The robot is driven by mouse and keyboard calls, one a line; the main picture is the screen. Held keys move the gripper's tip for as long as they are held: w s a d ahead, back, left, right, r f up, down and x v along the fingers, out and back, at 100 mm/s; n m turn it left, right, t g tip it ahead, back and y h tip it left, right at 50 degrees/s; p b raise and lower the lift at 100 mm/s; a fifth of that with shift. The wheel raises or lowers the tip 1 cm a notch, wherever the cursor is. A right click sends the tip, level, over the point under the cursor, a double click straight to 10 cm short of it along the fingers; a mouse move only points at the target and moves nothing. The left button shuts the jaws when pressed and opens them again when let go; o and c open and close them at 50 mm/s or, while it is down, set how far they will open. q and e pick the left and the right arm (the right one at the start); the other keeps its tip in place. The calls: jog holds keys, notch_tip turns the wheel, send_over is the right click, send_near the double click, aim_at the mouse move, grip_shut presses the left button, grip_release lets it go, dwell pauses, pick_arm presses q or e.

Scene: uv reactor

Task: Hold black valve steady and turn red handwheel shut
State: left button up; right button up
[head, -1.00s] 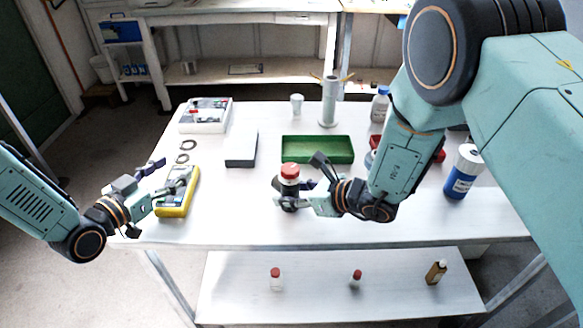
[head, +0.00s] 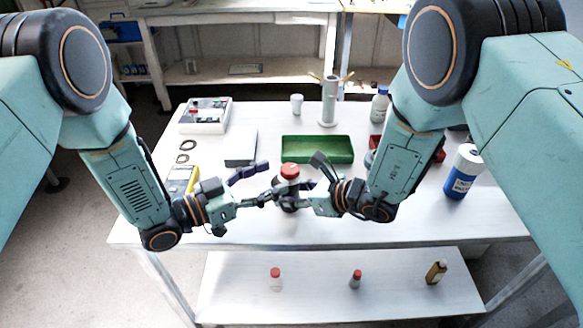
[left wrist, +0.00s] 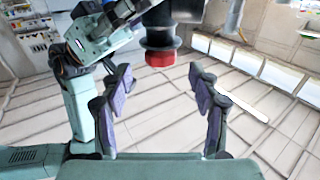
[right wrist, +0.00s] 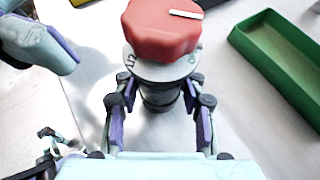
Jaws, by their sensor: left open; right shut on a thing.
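The black valve (head: 288,204) stands upright on the white table with the red handwheel (head: 289,171) on top. My right gripper (right wrist: 158,112) is shut on the black valve body (right wrist: 160,97), just below the handwheel's pale dial plate (right wrist: 162,66). The red handwheel (right wrist: 163,27) has a white mark on top in the right wrist view. My left gripper (head: 262,186) is open and empty, just left of the valve. In the left wrist view, the handwheel (left wrist: 160,58) shows ahead, between and beyond the open fingers (left wrist: 157,88), apart from them.
A green tray (head: 317,158) lies behind the valve. A yellow meter (head: 182,180), a grey box (head: 240,147) and a white case (head: 207,115) are at the left. A blue-and-white bottle (head: 463,172) stands at the right. The table front by the valve is clear.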

aim_at(281, 173)
pick_arm(q)
jog(key=x, duration=0.6)
jog(key=c, duration=1.2)
